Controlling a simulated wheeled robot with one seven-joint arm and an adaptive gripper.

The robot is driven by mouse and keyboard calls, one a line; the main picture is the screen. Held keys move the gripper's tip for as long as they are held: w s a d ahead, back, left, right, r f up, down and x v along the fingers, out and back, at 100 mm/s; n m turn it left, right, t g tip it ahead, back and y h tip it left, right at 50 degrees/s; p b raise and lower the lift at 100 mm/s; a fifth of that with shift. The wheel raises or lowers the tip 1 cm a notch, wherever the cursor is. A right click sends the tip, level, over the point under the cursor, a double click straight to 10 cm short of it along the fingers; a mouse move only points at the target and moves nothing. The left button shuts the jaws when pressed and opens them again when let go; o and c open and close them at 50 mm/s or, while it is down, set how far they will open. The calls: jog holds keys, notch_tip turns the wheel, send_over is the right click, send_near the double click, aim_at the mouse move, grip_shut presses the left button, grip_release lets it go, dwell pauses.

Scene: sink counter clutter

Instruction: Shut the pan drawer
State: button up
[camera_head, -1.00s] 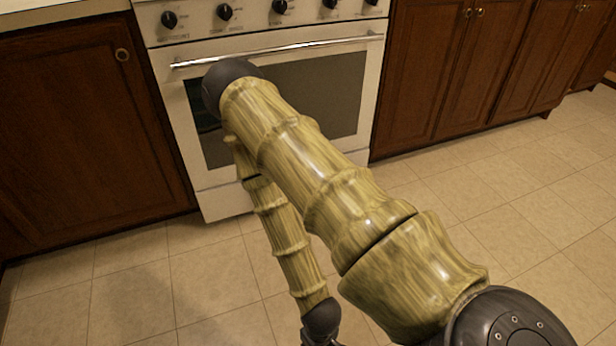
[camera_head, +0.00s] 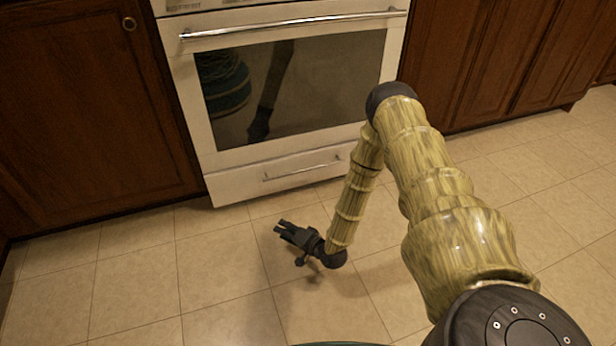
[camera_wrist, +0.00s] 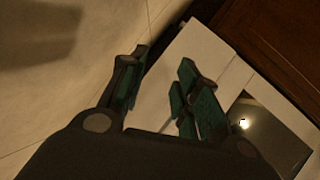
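The pan drawer (camera_head: 235,183) is the white panel with a silver bar handle (camera_head: 302,172) at the bottom of the white oven. Its front looks about level with the oven door above; I cannot tell whether a small gap is left. My gripper (camera_head: 279,228) is low over the floor tiles, in front of the drawer and apart from it in the head view, pointing left toward the oven's lower left. In the wrist view my gripper (camera_wrist: 164,58) has its two dark green fingers spread, with nothing held. The white drawer front (camera_wrist: 197,45) shows beyond and between them.
The oven door (camera_head: 190,100) with its dark window and long handle (camera_head: 295,24) is above the drawer. Dark wooden cabinets stand left (camera_head: 85,110) and right (camera_head: 480,60) of it. The tiled floor (camera_head: 135,270) in front is clear.

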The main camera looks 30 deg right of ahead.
jog(key=w+d+r+m+t+b, duration=0.1)
jog(key=w+d+r+m+t, duration=0.15)
jog(key=d, duration=0.75)
jog(key=w+d+r+m+t+b, duration=0.1)
jog(key=w+d+r+t, duration=0.2)
jog(key=d, duration=0.8)
jog(key=b+x, duration=0.5)
jog(key=x, duration=0.4)
jog(key=shift+a+r, duration=0.15)
jog(key=shift+a, duration=0.05)
jog(key=shift+t, duration=0.25)
grip_shut()
